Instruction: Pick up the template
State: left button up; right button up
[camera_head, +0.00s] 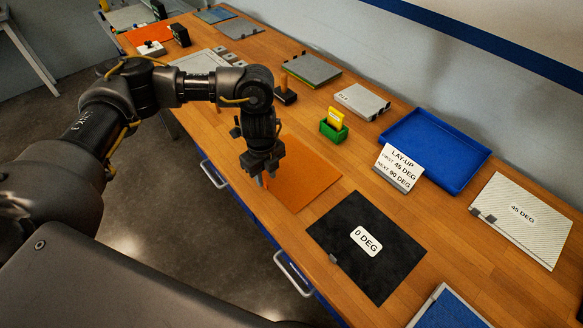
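A flat orange sheet (310,182) lies on the wooden bench near its front edge; it carries no readable label, and I take it to be the template. My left gripper (265,180) points down over the sheet's left part. Its fingertips look a little apart, with nothing visible between them. The gripper and wrist hide part of the sheet's left side. I cannot tell whether the fingertips touch it. My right gripper is not in view.
A black sheet marked 0 DEG (345,265) lies right of the orange sheet. Behind stand a lay-up sign (398,168), a green holder with a yellow card (333,131) and a blue tray (465,168). A pale 45 DEG sheet (545,235) lies at far right.

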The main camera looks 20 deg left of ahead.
aim_at(266, 183)
pick_arm(q)
notch_tip(266, 183, down, 3)
jog(key=shift+a+f, duration=0.15)
jog(key=shift+f, duration=0.05)
grip_shut()
jog(key=shift+r, duration=0.1)
